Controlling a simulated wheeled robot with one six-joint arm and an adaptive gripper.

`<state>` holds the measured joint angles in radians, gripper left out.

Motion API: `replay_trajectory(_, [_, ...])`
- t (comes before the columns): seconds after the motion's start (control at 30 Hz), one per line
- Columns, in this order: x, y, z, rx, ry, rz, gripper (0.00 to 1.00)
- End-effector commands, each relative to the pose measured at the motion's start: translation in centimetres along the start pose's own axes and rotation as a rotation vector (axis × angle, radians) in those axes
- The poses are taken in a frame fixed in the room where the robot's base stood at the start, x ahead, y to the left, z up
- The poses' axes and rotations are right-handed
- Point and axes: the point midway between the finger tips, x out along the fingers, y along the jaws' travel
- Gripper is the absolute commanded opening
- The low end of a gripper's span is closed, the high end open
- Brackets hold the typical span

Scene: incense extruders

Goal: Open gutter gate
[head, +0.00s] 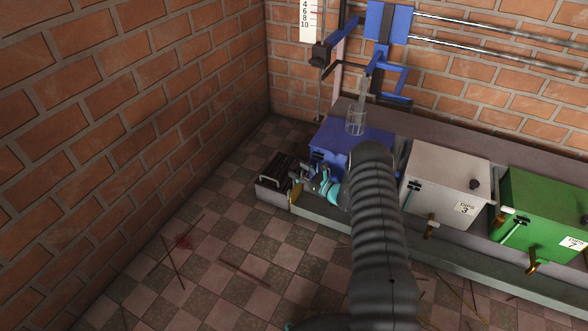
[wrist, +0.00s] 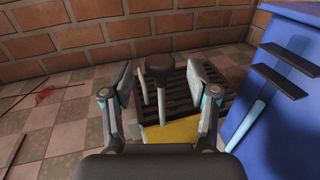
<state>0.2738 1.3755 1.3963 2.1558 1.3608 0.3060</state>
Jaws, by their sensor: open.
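The gutter gate appears as a yellow plate (wrist: 172,132) low in the wrist view, beside a dark slotted grate (wrist: 182,92). A dark knob on a post (wrist: 160,66) stands upright in front of the grate and seems to belong to the plate; its foot is hard to make out. My gripper (wrist: 160,78) is open, with one finger on each side of the knob and visible gaps to both. In the head view the yellow plate (head: 296,196) shows at the channel's left end, with my gripper (head: 314,184) over it. My arm hides part of the area.
A blue box (wrist: 278,95) stands close on the right of my gripper, with dark ledges sticking out. A white box (head: 440,182) and a green box (head: 535,218) with taps stand farther right.

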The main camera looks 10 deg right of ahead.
Motion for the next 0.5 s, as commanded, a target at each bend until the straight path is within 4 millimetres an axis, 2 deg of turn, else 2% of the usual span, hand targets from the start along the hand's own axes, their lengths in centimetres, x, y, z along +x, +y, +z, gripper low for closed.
replay_trajectory(0.2, [2.2, 0.1, 0.0, -0.001, 0.0, 0.002, 0.59])
replay_trajectory(0.5, [2.7, 0.0, 0.0, 0.0, 0.001, 0.0, 0.59])
